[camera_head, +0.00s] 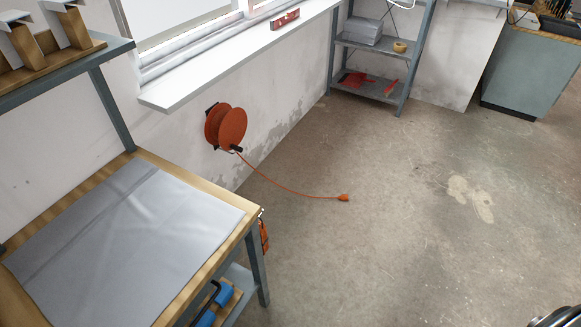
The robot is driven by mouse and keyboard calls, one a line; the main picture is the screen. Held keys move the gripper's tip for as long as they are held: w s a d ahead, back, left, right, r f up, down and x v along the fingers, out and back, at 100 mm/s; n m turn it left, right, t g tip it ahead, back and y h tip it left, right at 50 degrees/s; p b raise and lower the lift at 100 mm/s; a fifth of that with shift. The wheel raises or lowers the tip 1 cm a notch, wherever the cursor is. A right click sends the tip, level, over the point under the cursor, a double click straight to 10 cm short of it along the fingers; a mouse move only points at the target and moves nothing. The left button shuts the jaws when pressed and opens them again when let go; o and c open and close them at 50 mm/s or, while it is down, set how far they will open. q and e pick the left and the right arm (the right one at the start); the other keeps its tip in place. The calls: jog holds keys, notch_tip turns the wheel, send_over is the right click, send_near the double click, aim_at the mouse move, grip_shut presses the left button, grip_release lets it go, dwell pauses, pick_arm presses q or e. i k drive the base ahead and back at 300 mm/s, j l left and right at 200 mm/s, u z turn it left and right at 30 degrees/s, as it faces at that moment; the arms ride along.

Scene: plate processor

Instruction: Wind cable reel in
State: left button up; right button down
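An orange cable reel (226,127) is mounted on the white wall below the window sill. A small black handle (237,149) shows at its lower right side. An orange cable (285,187) runs from the reel down onto the concrete floor and ends in an orange plug (343,197), which lies on the floor. Neither of my grippers is in view. A dark rounded part at the bottom right corner may be mine, but I cannot tell which part.
A workbench (253,213) with a grey sheet on top stands at the lower left, with an orange item hanging at its corner. A metal shelf (365,46) stands at the back against the wall. A grey-green cabinet (531,72) is at the top right. The floor (400,240) in the middle is clear.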

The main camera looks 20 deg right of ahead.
aim_at(224, 126)
jog(key=l+u, duration=0.1)
jog(key=u, duration=0.65)
jog(key=l+u, duration=0.35)
jog(key=l, duration=0.15)
jog(key=l+u, duration=0.35)
jog(key=l, duration=0.2)
jog(key=k+l+u, duration=0.1)
jog(key=l+u, duration=0.25)
jog(key=l, duration=0.1)
